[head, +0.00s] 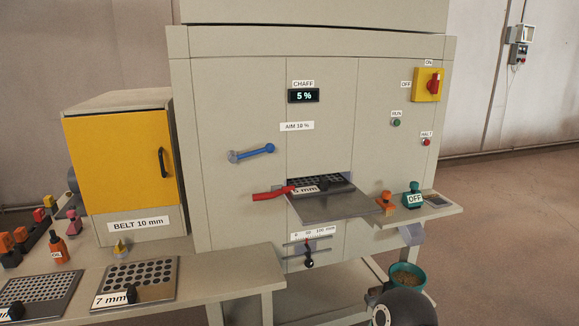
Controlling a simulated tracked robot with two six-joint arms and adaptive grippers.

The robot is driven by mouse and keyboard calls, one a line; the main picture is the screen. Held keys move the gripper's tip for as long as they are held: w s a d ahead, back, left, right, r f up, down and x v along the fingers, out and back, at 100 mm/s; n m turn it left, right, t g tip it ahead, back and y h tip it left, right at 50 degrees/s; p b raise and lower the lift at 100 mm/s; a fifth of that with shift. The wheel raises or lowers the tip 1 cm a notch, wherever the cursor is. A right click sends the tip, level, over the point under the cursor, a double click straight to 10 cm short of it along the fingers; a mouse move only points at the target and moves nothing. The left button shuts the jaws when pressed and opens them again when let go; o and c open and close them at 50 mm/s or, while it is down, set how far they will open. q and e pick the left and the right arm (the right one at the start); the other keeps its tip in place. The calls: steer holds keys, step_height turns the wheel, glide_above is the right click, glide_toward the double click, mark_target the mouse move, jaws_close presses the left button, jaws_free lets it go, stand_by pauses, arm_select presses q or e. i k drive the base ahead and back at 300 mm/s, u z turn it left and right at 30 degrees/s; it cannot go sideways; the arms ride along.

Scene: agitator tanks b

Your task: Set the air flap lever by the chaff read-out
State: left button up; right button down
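The chaff read-out (304,96) on the machine front is lit and shows 5 %. Below it, an aim label (297,126) reads AIM 10 % or 18 %; the digits are small. A blue lever (251,153) on the left panel points right and slightly up from its pivot. A red handle (272,193) sits lower, beside the sieve opening. No label names the air flap lever, so I cannot tell for sure which it is.
A sieve marked 5 mm (323,185) sits in the slot above a protruding grey tray (335,207). A slider with a scale (309,250) is below. A side shelf (425,211) holds small items. Sieves lie on the left bench (221,268). A green bucket (408,275) stands low right.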

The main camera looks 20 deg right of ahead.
mark_target(270, 147)
steer(key=z, duration=0.25)
steer(key=k, duration=0.15)
steer(key=z, duration=0.05)
steer(key=i, duration=1)
steer(key=u, duration=0.05)
